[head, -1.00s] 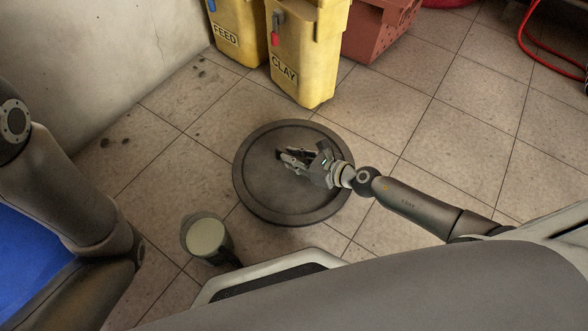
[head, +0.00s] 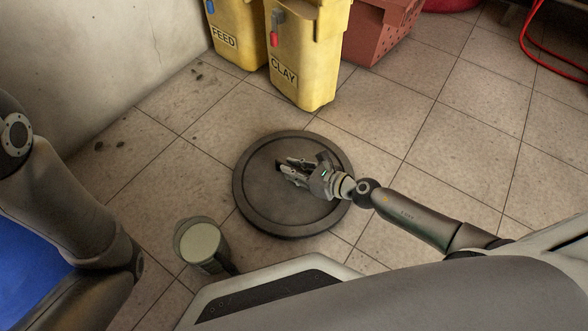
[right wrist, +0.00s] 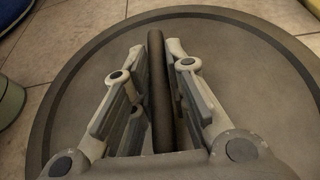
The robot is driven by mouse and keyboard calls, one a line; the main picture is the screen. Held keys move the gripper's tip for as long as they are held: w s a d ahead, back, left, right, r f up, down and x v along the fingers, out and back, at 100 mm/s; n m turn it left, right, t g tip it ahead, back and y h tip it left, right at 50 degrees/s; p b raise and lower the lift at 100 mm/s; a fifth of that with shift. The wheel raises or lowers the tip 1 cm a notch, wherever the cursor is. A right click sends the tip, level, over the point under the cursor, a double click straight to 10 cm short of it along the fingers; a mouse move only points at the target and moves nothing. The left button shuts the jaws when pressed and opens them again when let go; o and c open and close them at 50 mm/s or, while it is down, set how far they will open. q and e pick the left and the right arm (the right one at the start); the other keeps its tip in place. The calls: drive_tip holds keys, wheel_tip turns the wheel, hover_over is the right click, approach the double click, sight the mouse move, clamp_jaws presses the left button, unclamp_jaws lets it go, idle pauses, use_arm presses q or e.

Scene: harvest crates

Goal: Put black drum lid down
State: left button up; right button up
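The black drum lid (head: 255,215) is a wide, dark grey disc with a raised rim, lying roughly level below me in the middle of the head view. My right gripper (head: 285,172) is over its centre. In the right wrist view, the lid (right wrist: 75,75) fills most of the picture, and its bar handle (right wrist: 157,80) stands between the two fingers of my right gripper (right wrist: 158,48), which are closed on it. Whether the lid's underside touches the floor cannot be told. My left arm shows at the left, but its gripper is out of view.
Yellow bins marked FEED (head: 225,38) and CLAY (head: 283,75) stand beyond the lid, beside a reddish crate (head: 385,35). A grey-green container with a pale top (head: 200,243) is close at the lid's lower left. A red hose (head: 528,45) lies far right. Tiled floor right is clear.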

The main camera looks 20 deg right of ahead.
drive_tip(key=o, duration=0.3)
drive_tip(key=shift+o, duration=0.2)
drive_tip(key=shift+r, duration=0.1)
drive_tip(key=shift+r, duration=0.15)
drive_tip(key=p+v, duration=0.2)
drive_tip(key=v, duration=1)
